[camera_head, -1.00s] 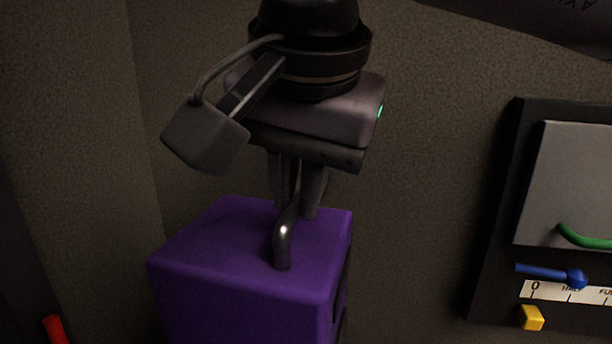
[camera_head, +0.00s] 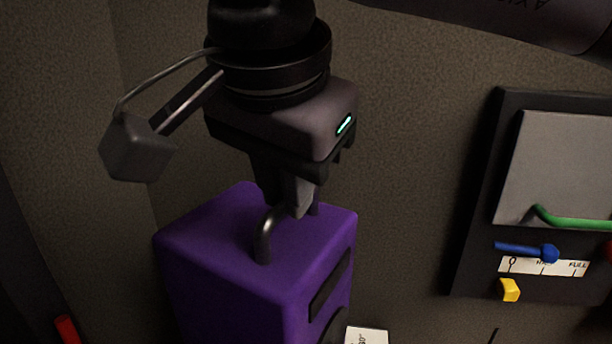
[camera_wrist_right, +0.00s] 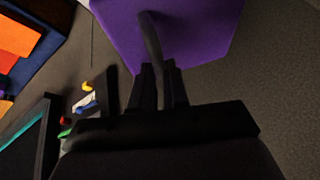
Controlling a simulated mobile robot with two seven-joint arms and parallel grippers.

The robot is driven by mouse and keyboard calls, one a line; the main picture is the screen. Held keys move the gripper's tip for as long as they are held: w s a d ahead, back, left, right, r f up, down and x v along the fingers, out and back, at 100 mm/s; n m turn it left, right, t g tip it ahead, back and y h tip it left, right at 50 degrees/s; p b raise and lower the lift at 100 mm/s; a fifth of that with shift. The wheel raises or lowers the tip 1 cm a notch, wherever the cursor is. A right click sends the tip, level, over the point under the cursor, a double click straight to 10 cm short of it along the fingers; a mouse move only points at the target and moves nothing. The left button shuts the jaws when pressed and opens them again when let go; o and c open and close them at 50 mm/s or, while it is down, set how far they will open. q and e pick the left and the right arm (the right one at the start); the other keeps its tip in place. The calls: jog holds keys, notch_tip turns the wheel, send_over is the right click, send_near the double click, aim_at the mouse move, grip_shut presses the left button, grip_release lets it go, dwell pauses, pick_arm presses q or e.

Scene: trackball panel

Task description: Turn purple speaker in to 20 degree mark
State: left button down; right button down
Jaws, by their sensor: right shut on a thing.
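The purple speaker (camera_head: 225,270) stands at the lower middle of the head view, with a dark slot and part of a dark round shape on its right-hand face. A dark metal handle (camera_head: 264,235) rises from its top. My right gripper (camera_head: 302,208) is shut on this handle from above. In the right wrist view the fingers (camera_wrist_right: 160,88) close around the handle (camera_wrist_right: 150,40), with the purple speaker (camera_wrist_right: 200,25) beyond. A white card with a degree marking (camera_head: 366,335) shows at the bottom edge, partly cut off; its number is hard to read. My left gripper is not visible.
A dark wall panel (camera_head: 480,200) stands at the right, with a green handle (camera_head: 575,222), a blue lever (camera_head: 530,250) over a 0-to-FULL scale, and a yellow knob (camera_head: 510,290). A red piece (camera_head: 67,329) is at the lower left. Wall lies close behind the speaker.

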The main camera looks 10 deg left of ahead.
jog(key=c, duration=1.1)
grip_release()
jog(key=v, duration=0.7)
jog(key=shift+r, duration=0.1)
